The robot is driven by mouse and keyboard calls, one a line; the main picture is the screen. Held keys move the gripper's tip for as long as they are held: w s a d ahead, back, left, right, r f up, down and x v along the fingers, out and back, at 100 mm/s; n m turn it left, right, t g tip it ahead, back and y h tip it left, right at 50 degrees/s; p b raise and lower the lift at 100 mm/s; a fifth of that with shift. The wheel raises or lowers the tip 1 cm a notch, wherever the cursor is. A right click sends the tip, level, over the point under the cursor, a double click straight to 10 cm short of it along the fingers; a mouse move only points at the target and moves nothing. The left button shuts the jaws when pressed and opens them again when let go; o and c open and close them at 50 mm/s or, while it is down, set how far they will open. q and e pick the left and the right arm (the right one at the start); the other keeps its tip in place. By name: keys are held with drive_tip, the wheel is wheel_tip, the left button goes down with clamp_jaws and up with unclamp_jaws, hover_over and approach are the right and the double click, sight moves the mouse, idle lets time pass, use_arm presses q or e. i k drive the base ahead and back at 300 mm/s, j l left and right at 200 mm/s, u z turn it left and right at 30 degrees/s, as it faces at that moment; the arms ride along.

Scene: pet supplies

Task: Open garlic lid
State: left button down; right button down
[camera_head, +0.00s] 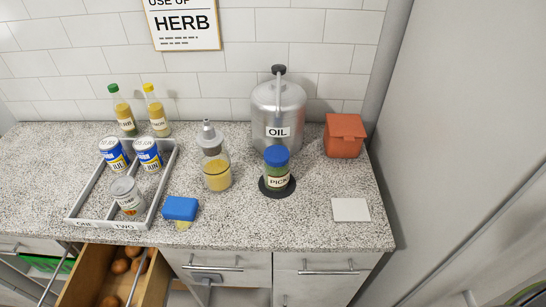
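No label reading garlic is legible. A terracotta-orange lidded box (345,136) stands at the back right of the counter, and its lid appears closed. I cannot tell from the picture whether it is the garlic container. Neither of my grippers is in view.
A grey tray (75,209) holds several cans. Two bottles (123,110) stand behind it. A dispenser (215,165), a jar labelled PICK (276,170) on a black disc and an OIL canister (278,105) fill the middle. A white square (350,210) lies front right. An open drawer (85,279) holds brown round items.

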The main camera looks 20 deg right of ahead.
sight(348, 127)
drive_tip(key=k+l+z, duration=0.15)
drive_tip(key=z, duration=0.2)
drive_tip(key=k+l+z, duration=0.35)
drive_tip(key=l+z, duration=0.15)
drive_tip(key=z, duration=0.2)
drive_tip(key=k, duration=0.05)
